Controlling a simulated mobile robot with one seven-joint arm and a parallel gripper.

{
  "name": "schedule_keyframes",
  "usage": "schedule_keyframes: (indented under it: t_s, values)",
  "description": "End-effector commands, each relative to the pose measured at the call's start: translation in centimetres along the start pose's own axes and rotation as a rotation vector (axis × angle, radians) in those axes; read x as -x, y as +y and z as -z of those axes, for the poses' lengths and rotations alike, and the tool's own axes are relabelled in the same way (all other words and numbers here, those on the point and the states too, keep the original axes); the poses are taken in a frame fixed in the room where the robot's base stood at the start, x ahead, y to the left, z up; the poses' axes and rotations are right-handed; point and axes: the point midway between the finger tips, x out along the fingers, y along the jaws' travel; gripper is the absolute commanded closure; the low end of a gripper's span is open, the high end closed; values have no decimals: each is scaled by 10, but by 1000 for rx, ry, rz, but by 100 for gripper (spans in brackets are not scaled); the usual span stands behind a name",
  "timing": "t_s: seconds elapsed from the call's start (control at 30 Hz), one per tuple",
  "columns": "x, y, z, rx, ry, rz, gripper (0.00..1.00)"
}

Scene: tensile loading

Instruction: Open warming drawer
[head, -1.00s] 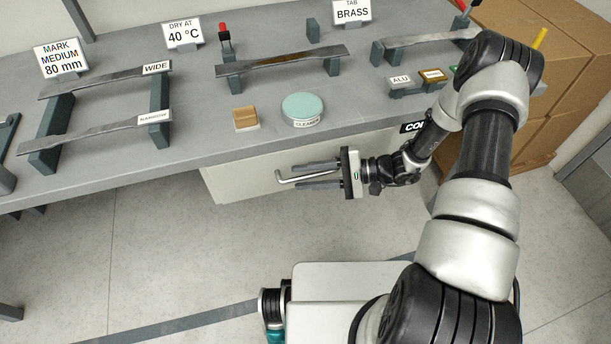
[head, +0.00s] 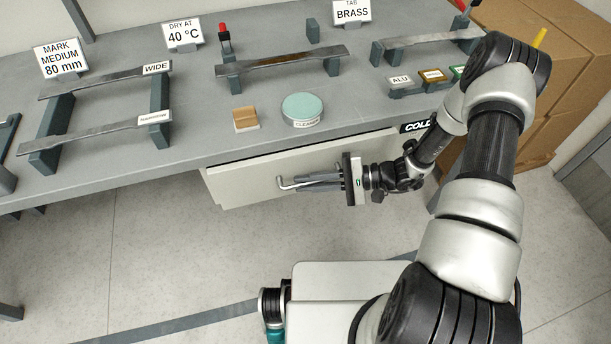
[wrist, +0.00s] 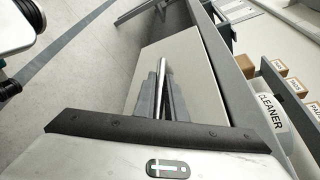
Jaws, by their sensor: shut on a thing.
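The warming drawer (head: 240,182) is a pale panel under the grey bench, its top edge a little out from the bench front. My gripper (head: 300,182) is shut on the drawer's metal bar handle (head: 284,185), whose left end shows beyond the fingertips. In the wrist view, my gripper's dark fingers (wrist: 160,98) close around the handle (wrist: 162,70) in front of the drawer's pale front (wrist: 190,65). A dark gap shows along the drawer's top edge in the head view. The inside of the drawer is hidden.
Cardboard boxes (head: 560,60) stand at the right. The floor (head: 160,240) in front of the drawer is clear at the left.

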Motion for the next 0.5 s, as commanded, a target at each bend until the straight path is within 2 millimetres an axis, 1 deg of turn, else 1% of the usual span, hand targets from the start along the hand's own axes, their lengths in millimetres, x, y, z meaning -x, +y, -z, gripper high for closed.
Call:
schedule_keyframes:
  t_s: [0.17, 0.5]
  values:
    - [13, 20, -30, -6, 1, 2, 100]
    - [40, 72, -99, -6, 3, 4, 100]
